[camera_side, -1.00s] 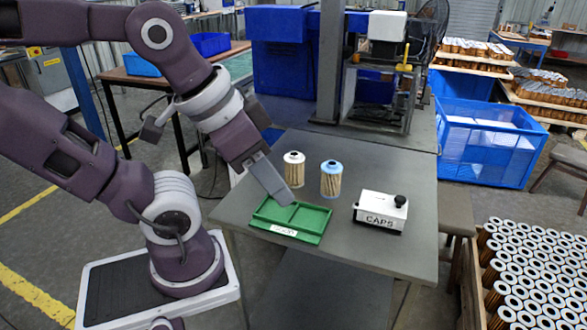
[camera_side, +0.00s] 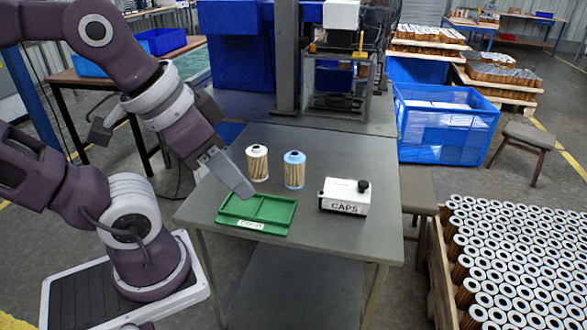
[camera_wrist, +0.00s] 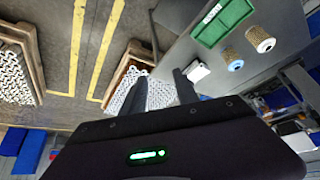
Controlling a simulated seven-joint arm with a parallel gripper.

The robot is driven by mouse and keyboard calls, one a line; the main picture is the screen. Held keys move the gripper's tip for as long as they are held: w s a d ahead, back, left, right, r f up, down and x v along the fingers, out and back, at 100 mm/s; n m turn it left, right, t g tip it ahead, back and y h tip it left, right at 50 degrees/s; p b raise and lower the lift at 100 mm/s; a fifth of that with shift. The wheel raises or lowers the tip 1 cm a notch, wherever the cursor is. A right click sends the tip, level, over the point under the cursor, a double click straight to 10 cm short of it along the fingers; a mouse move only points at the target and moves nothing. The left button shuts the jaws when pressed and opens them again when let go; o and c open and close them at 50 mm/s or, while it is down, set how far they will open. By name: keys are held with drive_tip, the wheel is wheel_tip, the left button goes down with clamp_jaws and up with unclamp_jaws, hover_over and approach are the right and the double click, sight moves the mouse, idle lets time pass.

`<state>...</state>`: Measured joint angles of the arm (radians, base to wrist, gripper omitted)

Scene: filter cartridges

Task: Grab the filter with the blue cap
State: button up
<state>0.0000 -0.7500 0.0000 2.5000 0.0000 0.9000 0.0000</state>
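The filter with the blue cap (camera_side: 295,172) stands upright on the grey table, right of the filter with the white cap (camera_side: 257,164). Both also show in the wrist view, the blue-capped one (camera_wrist: 231,59) nearer the box and the white-capped one (camera_wrist: 261,39) further right. My gripper (camera_side: 244,190) is in the air over the back of the green tray in the side view, left of both filters and apart from them. In the wrist view its two fingers (camera_wrist: 161,86) are spread with nothing between them.
The green two-part tray (camera_side: 278,213) is empty, with a white label in front. A white box marked CAPS (camera_side: 344,197) with a black knob stands right of the filters. Behind them is a machine frame (camera_side: 341,85). The table's front right is clear.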

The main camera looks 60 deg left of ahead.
drive_tip(key=shift+o, duration=0.2)
idle(0.3)
drive_tip(key=o, duration=0.9)
drive_tip(key=w+a+r+n+g, duration=0.2)
drive_tip(key=w+a+n, duration=0.25)
drive_tip(key=w, duration=0.65)
drive_tip(key=n+g, duration=0.3)
drive_tip(key=n, duration=0.9)
approach(294, 153)
drive_tip(key=d+f, duration=0.3)
drive_tip(key=d, duration=0.1)
drive_tip(key=shift+n+g, duration=0.3)
drive_tip(key=shift+n, duration=0.45)
drive_tip(key=a+f, duration=0.1)
drive_tip(key=f, duration=0.1)
drive_tip(key=a+f, duration=0.1)
drive_tip(key=f, duration=0.1)
drive_tip(key=a+f, duration=0.2)
drive_tip(key=shift+w+a+f, duration=0.1)
drive_tip(key=shift+w+f, duration=0.05)
drive_tip(key=shift+w, duration=0.1)
drive_tip(key=f, duration=0.6)
drive_tip(key=shift+d+f, duration=0.25)
